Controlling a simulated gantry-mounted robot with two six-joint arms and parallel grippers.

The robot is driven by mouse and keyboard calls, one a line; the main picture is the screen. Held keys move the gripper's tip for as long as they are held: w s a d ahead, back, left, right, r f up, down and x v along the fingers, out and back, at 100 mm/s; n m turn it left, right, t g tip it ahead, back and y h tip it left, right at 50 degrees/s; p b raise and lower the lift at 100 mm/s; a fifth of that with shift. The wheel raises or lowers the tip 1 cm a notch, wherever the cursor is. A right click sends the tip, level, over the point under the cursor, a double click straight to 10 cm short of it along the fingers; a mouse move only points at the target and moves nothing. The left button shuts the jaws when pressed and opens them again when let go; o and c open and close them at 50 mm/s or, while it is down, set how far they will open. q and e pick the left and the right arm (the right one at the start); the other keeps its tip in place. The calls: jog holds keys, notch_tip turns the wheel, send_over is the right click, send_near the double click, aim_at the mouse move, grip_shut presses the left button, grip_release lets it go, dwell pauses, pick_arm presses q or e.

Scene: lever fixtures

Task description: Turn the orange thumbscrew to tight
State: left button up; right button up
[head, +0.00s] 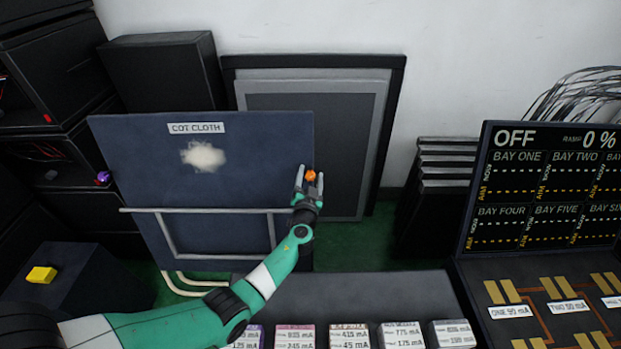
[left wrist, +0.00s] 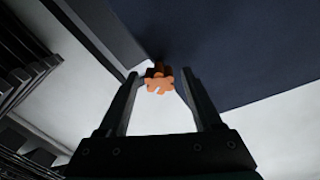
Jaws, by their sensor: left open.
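The orange thumbscrew (head: 311,175) sits at the right edge of the dark blue panel (head: 130,170) labelled COT CLOTH. In the left wrist view the thumbscrew (left wrist: 159,82) shows as a lobed orange knob on a dark shaft by the panel's edge. My left gripper (head: 309,182) is open, with its fingers pointing up toward the thumbscrew. In the left wrist view the thumbscrew appears between the two fingertips (left wrist: 160,80); I cannot tell whether either finger touches it. My right gripper is not in view.
A metal rail (head: 180,211) crosses the panel's lower front. A purple knob (head: 103,178) is at the panel's left edge, and a yellow block (head: 41,274) lies at lower left. A display board (head: 550,190) stands at right. Labelled blocks (head: 348,335) line the front.

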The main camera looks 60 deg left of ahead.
pick_arm(q)
grip_shut()
